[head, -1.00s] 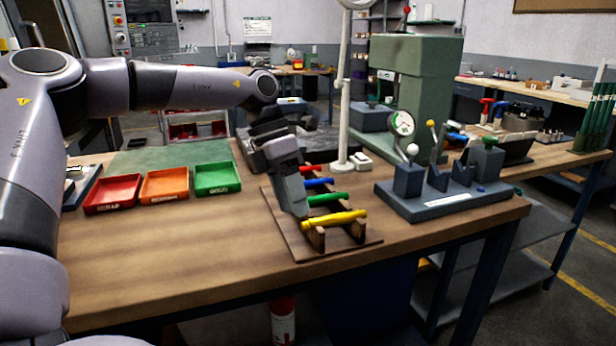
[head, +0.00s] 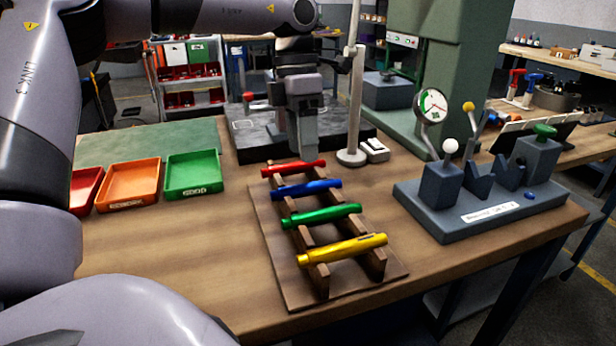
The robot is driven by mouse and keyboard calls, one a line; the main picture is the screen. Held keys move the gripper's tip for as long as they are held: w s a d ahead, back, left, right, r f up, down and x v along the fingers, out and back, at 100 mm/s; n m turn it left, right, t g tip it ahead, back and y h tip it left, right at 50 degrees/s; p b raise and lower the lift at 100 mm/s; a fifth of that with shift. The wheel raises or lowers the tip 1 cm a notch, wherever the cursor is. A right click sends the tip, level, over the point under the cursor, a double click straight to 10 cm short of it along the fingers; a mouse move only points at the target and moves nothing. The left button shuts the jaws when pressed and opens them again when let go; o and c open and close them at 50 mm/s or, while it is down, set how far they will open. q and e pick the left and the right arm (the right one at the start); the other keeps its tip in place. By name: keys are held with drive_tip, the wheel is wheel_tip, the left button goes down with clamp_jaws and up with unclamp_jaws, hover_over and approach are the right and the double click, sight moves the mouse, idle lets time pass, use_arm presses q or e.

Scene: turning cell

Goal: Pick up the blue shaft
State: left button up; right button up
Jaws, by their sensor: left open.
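The blue shaft (head: 306,189) lies across a wooden rack (head: 388,287), second from the back. A red shaft (head: 294,168) lies behind it; a green shaft (head: 321,216) and a yellow shaft (head: 343,249) lie in front of it. My left gripper (head: 304,157) comes down from above at the back end of the rack. Its tips appear just behind or above the red shaft, apart from the blue shaft. It is open and empty, though the gap between its fingers is hard to see from here. My right gripper is not in view.
Red (head: 86,190), orange (head: 128,186) and green (head: 192,175) trays stand left of the rack. A gauge fixture (head: 490,212) stands to the right. A lamp post (head: 355,110) and a dark surface plate (head: 245,133) are behind. Bare table lies left of the rack.

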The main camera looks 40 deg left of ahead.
sight(307, 190)
use_arm(q)
drive_tip(key=x, duration=0.6)
drive_tip(key=shift+s+a+f, duration=0.2)
drive_tip(key=shift+f, duration=0.2)
clamp_jaws()
